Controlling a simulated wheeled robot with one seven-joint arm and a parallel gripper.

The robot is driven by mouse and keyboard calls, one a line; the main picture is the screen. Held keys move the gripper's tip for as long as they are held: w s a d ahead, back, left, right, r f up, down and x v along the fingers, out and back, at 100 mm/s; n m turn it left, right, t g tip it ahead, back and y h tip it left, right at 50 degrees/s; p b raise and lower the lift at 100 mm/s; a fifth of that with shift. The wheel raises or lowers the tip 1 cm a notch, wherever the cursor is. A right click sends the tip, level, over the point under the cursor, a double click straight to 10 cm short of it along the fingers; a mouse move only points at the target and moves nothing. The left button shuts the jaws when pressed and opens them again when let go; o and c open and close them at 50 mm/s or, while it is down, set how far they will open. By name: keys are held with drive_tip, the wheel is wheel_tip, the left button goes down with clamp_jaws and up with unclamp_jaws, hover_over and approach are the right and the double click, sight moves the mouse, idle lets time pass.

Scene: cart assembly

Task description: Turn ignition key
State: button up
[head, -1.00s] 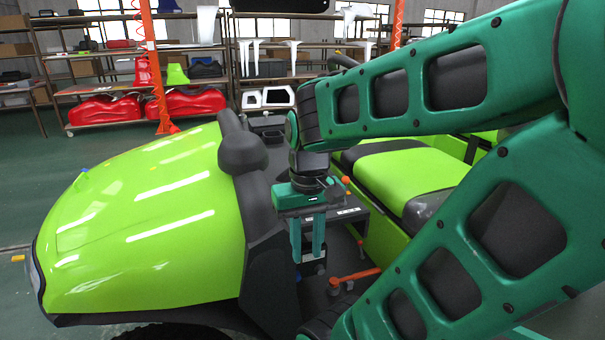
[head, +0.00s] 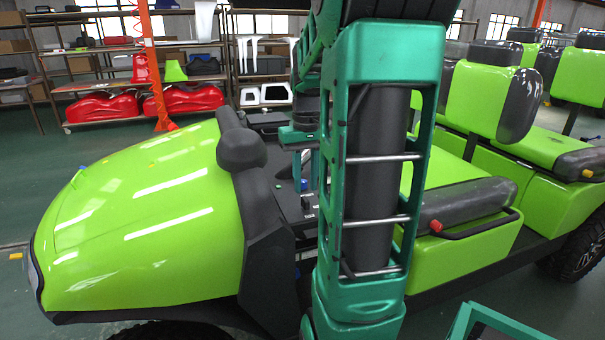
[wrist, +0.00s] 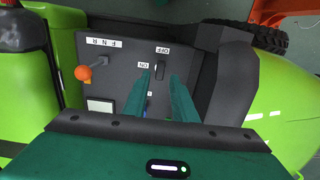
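The dark ignition key switch (wrist: 160,69) sits on the grey dash panel (wrist: 122,75) of the green cart, between the white ON and OFF labels in the wrist view. My gripper (wrist: 163,78) is open, with its two teal fingers apart and the switch just beyond and between their tips. I cannot tell whether they touch it. In the head view my gripper (head: 305,178) is over the dash, partly hidden behind my arm, and the key does not show there.
The green hood (head: 140,215) lies left in the head view, the green seats (head: 455,190) right. A dark dash cowl (wrist: 226,62) is right of the switch in the wrist view.

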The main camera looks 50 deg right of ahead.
sight(305, 199)
wheel_tip(305, 199, down, 5)
drive_tip(key=shift+r, duration=0.1)
clamp_jaws()
drive_tip(key=m, duration=0.4)
drive_tip(key=shift+m, duration=0.3)
drive_tip(key=m, duration=0.3)
drive_tip(key=shift+w+m, duration=0.1)
drive_tip(key=shift+m, duration=0.2)
drive_tip(key=m, duration=0.9)
drive_tip(key=shift+o, duration=1.2)
unclamp_jaws()
